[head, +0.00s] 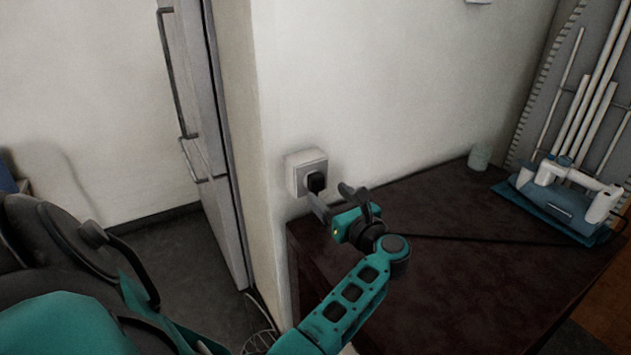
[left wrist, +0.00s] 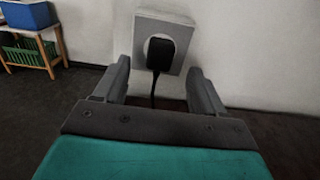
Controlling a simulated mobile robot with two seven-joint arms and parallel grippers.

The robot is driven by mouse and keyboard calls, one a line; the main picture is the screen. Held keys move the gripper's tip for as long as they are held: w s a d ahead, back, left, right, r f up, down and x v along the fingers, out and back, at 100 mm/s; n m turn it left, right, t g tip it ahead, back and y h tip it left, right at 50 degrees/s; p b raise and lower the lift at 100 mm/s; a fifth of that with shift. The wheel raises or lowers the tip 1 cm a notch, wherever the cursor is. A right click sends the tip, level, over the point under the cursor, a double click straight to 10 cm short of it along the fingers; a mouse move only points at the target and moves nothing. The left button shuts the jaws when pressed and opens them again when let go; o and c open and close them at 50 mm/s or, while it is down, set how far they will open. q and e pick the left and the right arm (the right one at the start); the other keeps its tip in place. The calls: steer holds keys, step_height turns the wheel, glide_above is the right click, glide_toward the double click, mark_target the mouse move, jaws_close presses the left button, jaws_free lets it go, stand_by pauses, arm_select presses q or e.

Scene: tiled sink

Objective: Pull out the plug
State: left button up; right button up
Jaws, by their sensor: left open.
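The black plug (head: 316,182) sits in the white wall socket (head: 304,163) above the left end of the dark counter. In the left wrist view the plug (left wrist: 159,54) shows upright in the round recess of the socket box (left wrist: 179,25), with its black cord hanging down. My left gripper (head: 331,199) is open and empty, just in front of the plug. In the left wrist view its two fingers (left wrist: 158,85) stand to either side of the plug and cord, apart from them. My right gripper is not in view.
The dark counter (head: 430,230) lies below the socket, with a black cord running across it. A teal and white appliance (head: 562,196) and a small pale cup (head: 479,157) stand at its right. A fridge (head: 208,130) stands left of the wall's corner.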

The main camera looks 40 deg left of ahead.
mark_target(319, 186)
arm_select(q)
steer(key=b+x, duration=0.1)
steer(key=x, duration=0.2)
steer(key=shift+w+a+f, duration=0.1)
steer(key=shift+a, duration=0.15)
steer(key=shift+w+a+b, duration=0.15)
steer(key=shift+a+b, duration=0.25)
steer(key=shift+a, duration=0.25)
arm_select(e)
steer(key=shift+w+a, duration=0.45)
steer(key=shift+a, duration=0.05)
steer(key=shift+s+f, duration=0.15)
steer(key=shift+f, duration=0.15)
arm_select(q)
steer(key=shift+b, duration=0.3)
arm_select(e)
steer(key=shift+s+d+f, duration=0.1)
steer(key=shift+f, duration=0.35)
